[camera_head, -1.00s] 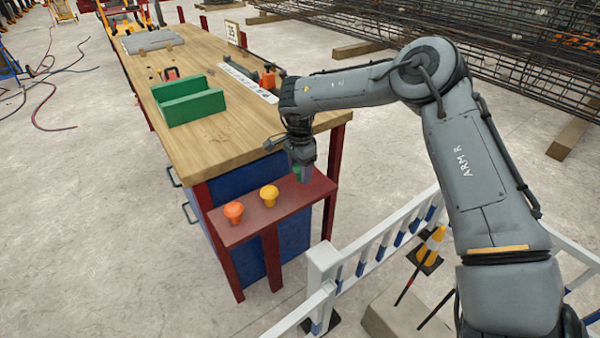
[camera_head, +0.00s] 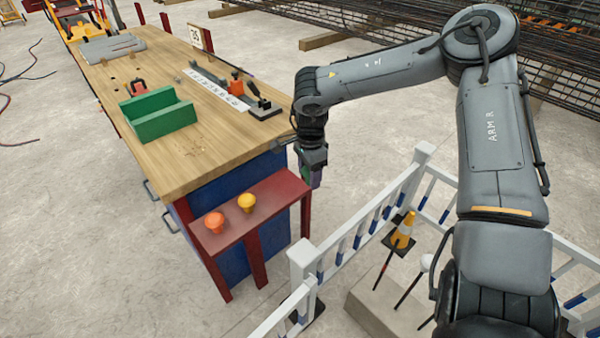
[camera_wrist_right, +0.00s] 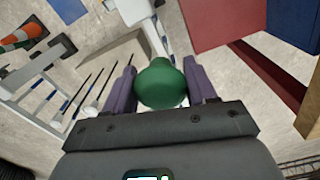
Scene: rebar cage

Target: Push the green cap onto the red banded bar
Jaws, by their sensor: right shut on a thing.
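The green cap (camera_wrist_right: 160,84) is held between the two fingers of my right gripper in the right wrist view. In the head view my right gripper (camera_head: 314,178) hangs just right of the red shelf's end, above the floor; only a trace of green shows there. Several thin dark bars stand out of a concrete block (camera_head: 372,313) behind the white railing, lower right. The leftmost bar (camera_head: 384,268) has a small reddish mark, perhaps the red band. The bars also show at left in the right wrist view (camera_wrist_right: 92,93), apart from the cap. My left gripper is not in view.
An orange cap (camera_head: 214,222) and a yellow cap (camera_head: 247,202) stand on the red shelf (camera_head: 270,197). A white railing (camera_head: 355,230) runs between the shelf and the bars. A striped cone (camera_head: 402,232) is close to the bars. A green channel block (camera_head: 160,122) sits on the workbench.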

